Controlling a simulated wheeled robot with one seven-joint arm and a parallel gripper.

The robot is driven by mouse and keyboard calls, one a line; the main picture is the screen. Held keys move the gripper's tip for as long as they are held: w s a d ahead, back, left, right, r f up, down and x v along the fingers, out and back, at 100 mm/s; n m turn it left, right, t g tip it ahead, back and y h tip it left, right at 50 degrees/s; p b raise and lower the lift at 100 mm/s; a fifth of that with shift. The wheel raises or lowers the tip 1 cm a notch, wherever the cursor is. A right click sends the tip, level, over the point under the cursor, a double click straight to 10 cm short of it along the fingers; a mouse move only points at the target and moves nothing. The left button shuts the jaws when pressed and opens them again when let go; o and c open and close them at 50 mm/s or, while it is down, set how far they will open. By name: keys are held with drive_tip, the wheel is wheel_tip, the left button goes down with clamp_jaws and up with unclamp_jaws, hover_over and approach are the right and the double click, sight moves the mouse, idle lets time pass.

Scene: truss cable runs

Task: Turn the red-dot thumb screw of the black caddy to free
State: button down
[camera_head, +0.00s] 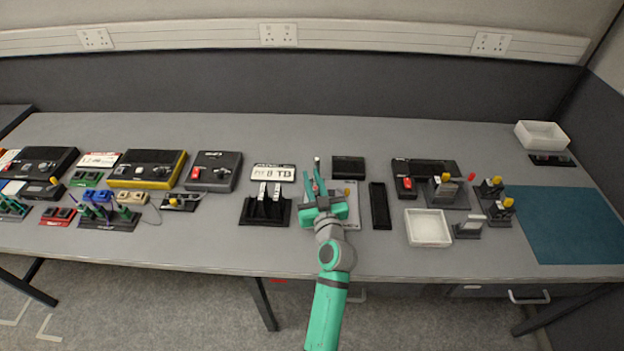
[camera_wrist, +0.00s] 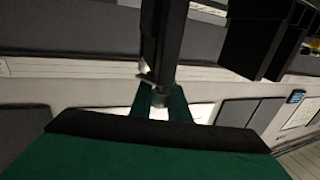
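My gripper (camera_head: 316,176) is over the middle of the bench, with its fingers reaching away from me. In the wrist view its two green fingers (camera_wrist: 161,98) stand either side of a small grey cylindrical piece (camera_wrist: 160,98) and appear closed on it. A long dark bar (camera_wrist: 166,35) runs up from that piece; I cannot tell whether they are joined. A small pale and reddish tip (camera_head: 317,160) shows at the fingertips in the head view. A black slotted stand (camera_head: 265,210) is just left of my gripper. I cannot make out a red-dot screw or tell which piece is the black caddy.
A black box (camera_head: 348,168) and a narrow black tray (camera_head: 380,206) lie right of my gripper. A white tray (camera_head: 428,228) and black stands with yellow knobs (camera_head: 500,207) are farther right. A blue mat (camera_head: 565,225) is clear. Devices crowd the left.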

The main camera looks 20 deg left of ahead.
drive_tip(key=shift+w+d+m+t+h, duration=0.1)
drive_tip(key=shift+m+t+h, duration=0.2)
drive_tip(key=shift+h, duration=0.3)
drive_tip(key=shift+w+d+m+t+h, duration=0.15)
drive_tip(key=shift+m+t+h, duration=0.15)
drive_tip(key=shift+m+h, duration=0.3)
drive_tip(key=shift+w+d+m+t+h, duration=0.15)
drive_tip(key=shift+m+t+h, duration=0.2)
drive_tip(key=shift+h, duration=0.35)
drive_tip(key=shift+d+f+m+t+h, duration=0.1)
drive_tip(key=shift+m+t+h, duration=0.1)
drive_tip(key=shift+m+h, duration=0.4)
drive_tip(key=shift+d+m+t+h, duration=0.15)
drive_tip(key=shift+m+h, duration=0.2)
drive_tip(key=shift+h, duration=0.35)
drive_tip(key=shift+s+m+h, duration=0.15)
drive_tip(key=shift+m+h, duration=0.35)
drive_tip(key=shift+h, duration=0.5)
drive_tip(key=shift+d+m+g+h, duration=0.4)
drive_tip(key=shift+m+h, duration=0.7)
drive_tip(key=shift+h, duration=0.5)
drive_tip(key=shift+d+m+g+h, duration=0.25)
drive_tip(key=shift+d+m+h, duration=0.2)
drive_tip(key=shift+m+h, duration=0.9)
drive_tip(key=shift+d+m+g+h, duration=0.4)
drive_tip(key=shift+m+h, duration=0.45)
drive_tip(key=shift+h, duration=1)
drive_tip(key=shift+s+d+h, duration=0.15)
drive_tip(key=shift+h, duration=0.15)
